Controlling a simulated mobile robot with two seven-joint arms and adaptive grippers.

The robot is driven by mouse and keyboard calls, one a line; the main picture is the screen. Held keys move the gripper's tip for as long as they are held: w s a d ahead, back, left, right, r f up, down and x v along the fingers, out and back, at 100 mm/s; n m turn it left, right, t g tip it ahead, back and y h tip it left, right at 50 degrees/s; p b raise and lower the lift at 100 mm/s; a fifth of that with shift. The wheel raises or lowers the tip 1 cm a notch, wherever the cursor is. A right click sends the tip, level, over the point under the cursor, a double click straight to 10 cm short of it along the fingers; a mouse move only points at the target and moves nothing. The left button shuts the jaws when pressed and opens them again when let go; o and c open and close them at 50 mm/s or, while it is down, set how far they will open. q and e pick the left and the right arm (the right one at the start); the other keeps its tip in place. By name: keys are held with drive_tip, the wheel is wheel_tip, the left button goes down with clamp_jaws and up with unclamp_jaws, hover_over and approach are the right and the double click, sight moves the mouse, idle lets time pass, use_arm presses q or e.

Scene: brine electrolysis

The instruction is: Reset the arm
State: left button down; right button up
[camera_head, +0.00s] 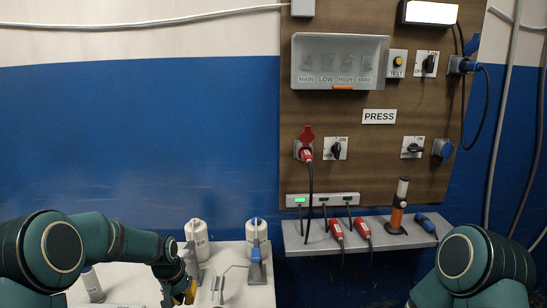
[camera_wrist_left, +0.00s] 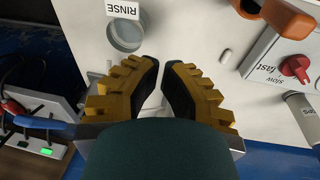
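My left arm comes in from the left in the head view, with its yellow-fingered gripper (camera_head: 186,293) low over the front of the white table. In the left wrist view the same gripper (camera_wrist_left: 162,64) has its two fingers apart with a narrow gap and nothing between them. White table surface (camera_wrist_left: 205,28) shows beyond the fingertips. Of my right arm only upper dark-green links show at the lower right of the head view; its gripper is out of view.
A grey shelf (camera_head: 355,235) with red plugs sits right, below a wooden switch panel (camera_head: 350,170). In the wrist view, a RINSE-labelled round vessel (camera_wrist_left: 126,34) and a red-knobbed device (camera_wrist_left: 295,68) are near the fingers.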

use_arm(q)
drive_tip(key=s+d+f, duration=0.3)
drive_tip(key=s, duration=0.1)
drive_tip(key=s+d+f+h, duration=0.1)
drive_tip(key=s+d+f, duration=0.2)
drive_tip(key=s+f, duration=0.1)
drive_tip(key=s+d+f+h, duration=0.1)
drive_tip(key=s+d+f, duration=0.2)
drive_tip(key=s, duration=0.2)
drive_tip(key=shift+s+d+f, duration=0.1)
drive_tip(key=shift+d+f, duration=0.15)
drive_tip(key=shift+d, duration=0.15)
drive_tip(key=s+d+f+n, duration=0.1)
drive_tip(key=s+d, duration=0.1)
drive_tip(key=s, duration=0.4)
drive_tip(key=s+d+f+n, duration=0.1)
drive_tip(key=s+d, duration=0.2)
drive_tip(key=s, duration=0.4)
wheel_tip(320, 180, down, 12)
drive_tip(key=b, duration=1)
drive_tip(key=shift+w+m+t+h+b, duration=0.25)
drive_tip(key=shift+m+t+h+b, duration=0.05)
drive_tip(key=shift+b, duration=0.1)
use_arm(e)
wheel_tip(320, 180, down, 11)
drive_tip(key=shift+s+r, duration=0.2)
drive_tip(key=shift+s, duration=0.05)
